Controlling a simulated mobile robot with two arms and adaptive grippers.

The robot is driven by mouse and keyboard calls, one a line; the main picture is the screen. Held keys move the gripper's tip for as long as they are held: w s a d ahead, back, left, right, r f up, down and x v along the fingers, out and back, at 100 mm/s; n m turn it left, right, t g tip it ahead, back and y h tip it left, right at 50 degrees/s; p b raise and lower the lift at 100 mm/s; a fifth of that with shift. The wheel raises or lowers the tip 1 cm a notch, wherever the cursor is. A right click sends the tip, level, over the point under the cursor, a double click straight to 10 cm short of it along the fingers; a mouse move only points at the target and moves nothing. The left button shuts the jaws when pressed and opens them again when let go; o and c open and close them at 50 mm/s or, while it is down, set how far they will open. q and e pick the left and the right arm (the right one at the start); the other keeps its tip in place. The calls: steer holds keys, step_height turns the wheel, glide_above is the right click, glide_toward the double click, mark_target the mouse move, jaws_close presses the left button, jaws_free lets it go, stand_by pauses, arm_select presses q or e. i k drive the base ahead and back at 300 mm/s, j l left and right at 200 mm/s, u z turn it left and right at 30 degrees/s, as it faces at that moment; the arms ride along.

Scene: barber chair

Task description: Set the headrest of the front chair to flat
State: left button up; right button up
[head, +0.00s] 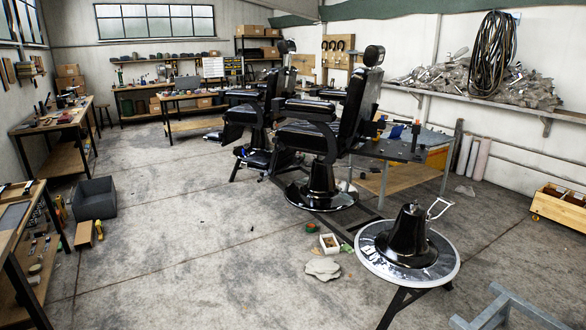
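The front barber chair (352,112) is black and stands on a round chrome-edged base, its seat facing left. Its headrest (374,55) is a small dark pad on top of the tall backrest. The pad looks upright or slightly tilted; its exact angle is too small to tell. A second, similar black chair (258,112) stands just behind and to the left, with its own headrest (286,46) on top. Neither of my grippers is in view.
A loose chair base (407,240) sits on a stand at front right. A dark table (390,148) stands close behind the front chair. A grey bin (94,198) and workbenches line the left. A white box (330,245) and rags lie on the floor. The left-centre floor is mostly clear.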

mark_target(284, 46)
steer(key=i+j+u, duration=0.35)
steer(key=i, duration=0.2)
steer(key=i+j+u, duration=0.3)
steer(key=i, duration=0.25)
steer(key=i+u, duration=0.35)
steer(key=i, duration=2.05)
steer(key=i+l+z, duration=0.1)
steer(key=i+z, duration=0.3)
steer(key=i, duration=0.55)
steer(key=i+j+z, duration=0.2)
steer(key=i+z, duration=0.25)
steer(key=i, duration=0.45)
steer(key=i+l+u, duration=0.15)
steer(key=i+u, duration=0.25)
steer(key=i, duration=1.45)
steer(key=i+l+z, duration=0.1)
steer(key=i+z, duration=0.6)
steer(key=z, duration=0.15)
steer(key=i+j+z, duration=0.1)
steer(key=i+z, duration=0.35)
steer(key=i+j+z, duration=0.2)
steer(key=z, duration=0.25)
